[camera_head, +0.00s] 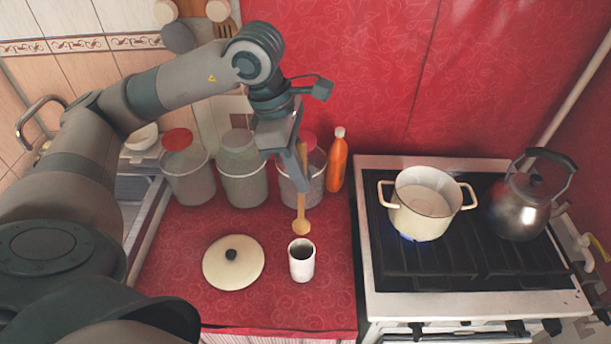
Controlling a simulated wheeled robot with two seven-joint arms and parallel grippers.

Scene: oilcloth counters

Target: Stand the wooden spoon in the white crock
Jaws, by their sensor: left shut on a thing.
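The wooden spoon (301,226) hangs upright, its bowl end down, behind and above the white crock. My left gripper (296,184) is shut on the spoon's upper part; the fingers cover some of the handle. The white crock (302,263) stands upright on the red counter, its dark opening facing up. The spoon's bowl shows just above the crock's far rim in the picture, and a small gap separates them. My right gripper is not in view.
A cream lid (233,262) with a dark knob lies left of the crock. Glass jars (241,175) and an orange bottle (337,162) stand behind. Right is the stove with a cream pot (423,205) over a blue flame and a metal kettle (520,207).

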